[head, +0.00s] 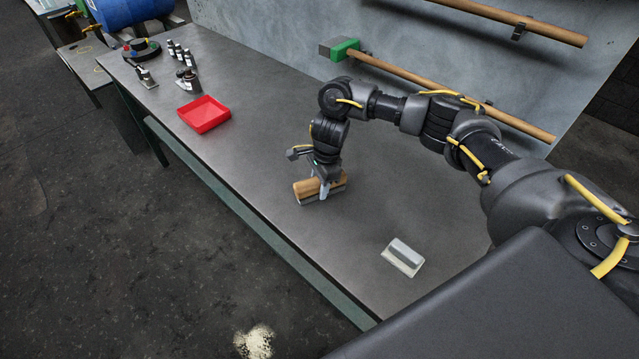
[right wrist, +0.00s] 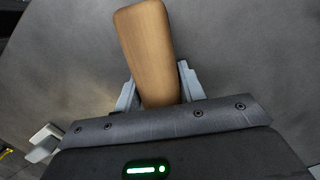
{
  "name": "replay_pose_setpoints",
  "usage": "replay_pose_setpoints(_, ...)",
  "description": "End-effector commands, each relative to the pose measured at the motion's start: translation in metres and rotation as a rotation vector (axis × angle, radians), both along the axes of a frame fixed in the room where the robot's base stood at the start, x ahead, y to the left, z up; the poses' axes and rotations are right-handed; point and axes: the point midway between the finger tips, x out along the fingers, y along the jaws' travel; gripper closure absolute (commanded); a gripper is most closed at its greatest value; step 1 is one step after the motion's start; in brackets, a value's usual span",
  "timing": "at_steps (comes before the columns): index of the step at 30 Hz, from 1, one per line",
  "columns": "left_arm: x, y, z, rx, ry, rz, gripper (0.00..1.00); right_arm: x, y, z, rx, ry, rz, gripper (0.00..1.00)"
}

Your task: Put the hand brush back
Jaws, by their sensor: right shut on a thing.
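The hand brush (head: 306,190) has a wooden top and a darker strip underneath. It is at the middle of the grey workbench, on or just above its top; I cannot tell which. My right gripper (head: 325,188) is shut on it from above. In the right wrist view the brush's wooden handle (right wrist: 146,45) sticks out between the two grey fingers of the gripper (right wrist: 157,88). The underside of the brush is hidden there. My left gripper is not in view.
A grey-white block-like tool (head: 404,256) lies on the workbench (head: 262,150) nearer to me. A red tray (head: 203,114), small dark bottles (head: 179,53) and a round dark stand (head: 141,48) are farther left. Long wooden poles (head: 440,88) run along the wall behind. Pale powder (head: 254,342) lies on the floor.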

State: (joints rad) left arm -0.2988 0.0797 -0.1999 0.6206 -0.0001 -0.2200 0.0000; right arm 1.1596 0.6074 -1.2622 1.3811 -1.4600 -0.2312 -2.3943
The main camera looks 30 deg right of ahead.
Motion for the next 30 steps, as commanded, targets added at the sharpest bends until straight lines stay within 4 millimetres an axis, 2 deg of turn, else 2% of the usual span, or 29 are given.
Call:
replay_pose_setpoints(7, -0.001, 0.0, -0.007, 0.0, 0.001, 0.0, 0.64, 0.0, 0.0, -0.005, 0.0, -0.001, 0.0, 0.82)
replay_pose_setpoints(8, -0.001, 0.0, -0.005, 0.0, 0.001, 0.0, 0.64, 0.0, 0.0, -0.003, 0.0, 0.0, 0.0, 0.56)
replay_pose_setpoints(12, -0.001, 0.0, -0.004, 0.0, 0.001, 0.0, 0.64, 0.0, 0.0, -0.003, 0.0, 0.0, -0.001, 0.39)
replay_pose_setpoints(23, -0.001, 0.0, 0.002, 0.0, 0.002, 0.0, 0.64, 0.0, 0.0, 0.002, 0.0, 0.0, -0.001, 0.39)
replay_pose_setpoints(26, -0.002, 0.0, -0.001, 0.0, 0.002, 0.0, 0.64, 0.001, -0.002, 0.013, 0.0, -0.004, 0.002, 0.39)
replay_pose_setpoints(30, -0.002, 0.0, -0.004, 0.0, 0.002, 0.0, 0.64, 0.002, -0.007, 0.04, -0.001, -0.007, 0.002, 0.39)
